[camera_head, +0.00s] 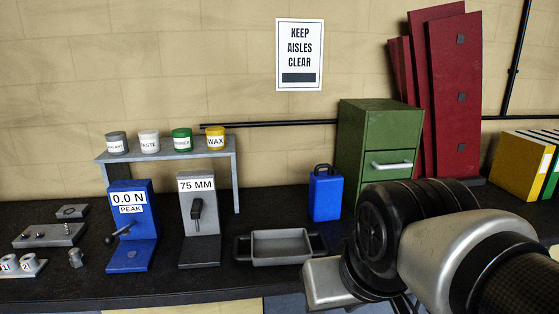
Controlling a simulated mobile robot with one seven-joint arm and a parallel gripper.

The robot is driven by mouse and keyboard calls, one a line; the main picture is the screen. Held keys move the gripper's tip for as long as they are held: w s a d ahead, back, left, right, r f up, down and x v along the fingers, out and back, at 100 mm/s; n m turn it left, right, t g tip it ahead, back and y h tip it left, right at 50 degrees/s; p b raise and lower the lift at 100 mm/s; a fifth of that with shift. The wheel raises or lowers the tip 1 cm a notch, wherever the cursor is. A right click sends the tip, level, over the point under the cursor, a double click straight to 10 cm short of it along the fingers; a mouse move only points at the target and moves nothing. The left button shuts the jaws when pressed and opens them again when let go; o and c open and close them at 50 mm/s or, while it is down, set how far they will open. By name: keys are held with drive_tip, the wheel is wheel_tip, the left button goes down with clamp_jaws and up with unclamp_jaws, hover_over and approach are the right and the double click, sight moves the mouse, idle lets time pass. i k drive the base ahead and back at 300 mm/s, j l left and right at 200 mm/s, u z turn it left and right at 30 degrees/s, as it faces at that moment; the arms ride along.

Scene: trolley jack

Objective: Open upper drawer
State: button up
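A green cabinet (351,140) stands on the dark bench against the wall, right of centre. Its front has a plain upper panel and, below it, a drawer front (390,177) with a pale bar handle (392,163). This drawer front looks closed, flush with the cabinet. My arm's black and silver links hide the cabinet's lower front, so I cannot tell whether another drawer is below. My arm fills the lower right, in front of the cabinet. My gripper's fingers cannot be made out; nothing visible touches the handle.
A blue case (325,195) stands just left of the cabinet. A grey tray (280,246) lies in front of it. Tall red panels (455,90) lean behind at right, with yellow and green binders (519,163) beyond. Test stands and a shelf of jars occupy the left.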

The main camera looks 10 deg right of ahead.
sight(378, 158)
drive_tip(key=i+l, duration=0.1)
drive_tip(key=l, duration=0.3)
drive_tip(key=i+l, duration=0.15)
drive_tip(key=l, duration=0.2)
drive_tip(key=i+l, duration=0.1)
drive_tip(key=l, duration=0.3)
drive_tip(key=i+l, duration=0.1)
drive_tip(key=l, duration=0.25)
drive_tip(key=i+l, duration=0.15)
drive_tip(key=l, duration=0.25)
drive_tip(key=i+l, duration=0.1)
drive_tip(key=l, duration=0.25)
drive_tip(key=i+l, duration=0.1)
drive_tip(key=l, duration=0.3)
drive_tip(key=i+l, duration=0.1)
drive_tip(key=l, duration=0.25)
